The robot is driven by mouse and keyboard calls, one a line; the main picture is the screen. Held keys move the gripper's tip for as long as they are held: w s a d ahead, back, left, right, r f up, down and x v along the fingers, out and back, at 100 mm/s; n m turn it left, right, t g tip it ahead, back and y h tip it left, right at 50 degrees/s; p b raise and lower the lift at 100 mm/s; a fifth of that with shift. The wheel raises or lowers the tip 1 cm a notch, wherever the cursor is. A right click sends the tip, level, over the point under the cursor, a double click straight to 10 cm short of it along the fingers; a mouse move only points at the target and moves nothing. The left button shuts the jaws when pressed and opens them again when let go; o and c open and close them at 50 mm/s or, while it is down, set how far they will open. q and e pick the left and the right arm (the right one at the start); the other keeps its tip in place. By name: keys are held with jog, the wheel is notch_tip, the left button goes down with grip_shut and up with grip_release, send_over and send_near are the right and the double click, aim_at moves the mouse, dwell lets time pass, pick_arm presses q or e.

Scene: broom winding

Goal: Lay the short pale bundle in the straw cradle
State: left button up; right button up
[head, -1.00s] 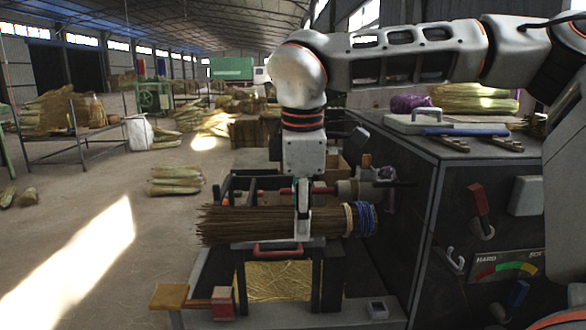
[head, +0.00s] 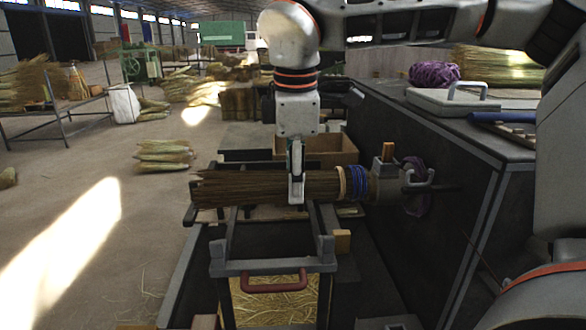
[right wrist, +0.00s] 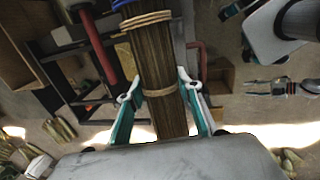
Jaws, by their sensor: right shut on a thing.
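My right gripper (head: 297,192) is shut around the middle of a brown straw bundle (head: 235,188), held level. The bundle has tan and blue bindings (head: 356,184) at its right end; in the right wrist view (right wrist: 155,62) it runs between both fingers. I cannot tell whether this is the short pale bundle. A dark frame (head: 232,268) with a red handle (head: 275,287) and straw below stands nearer me; it may be the straw cradle. Whether the bundle touches any support is unclear.
A clamp-like part (head: 390,185) on the dark machine (head: 440,190) lines up with the bundle's bound end. An open cardboard box (head: 335,150) is behind it. Purple twine (head: 435,74) sits on the machine.

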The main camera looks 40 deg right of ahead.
pick_arm(q)
jog(key=b, duration=0.1)
jog(key=w+b, duration=0.1)
jog(key=b, duration=0.1)
jog(key=shift+d+f, duration=0.2)
jog(key=shift+f, duration=0.15)
pick_arm(e)
notch_tip(320, 180, down, 9)
jog(key=shift+f, duration=0.15)
pick_arm(q)
jog(key=shift+s+f, duration=0.25)
jog(key=shift+s, duration=0.1)
jog(key=shift+s, duration=0.1)
pick_arm(e)
jog(key=o, duration=1.2)
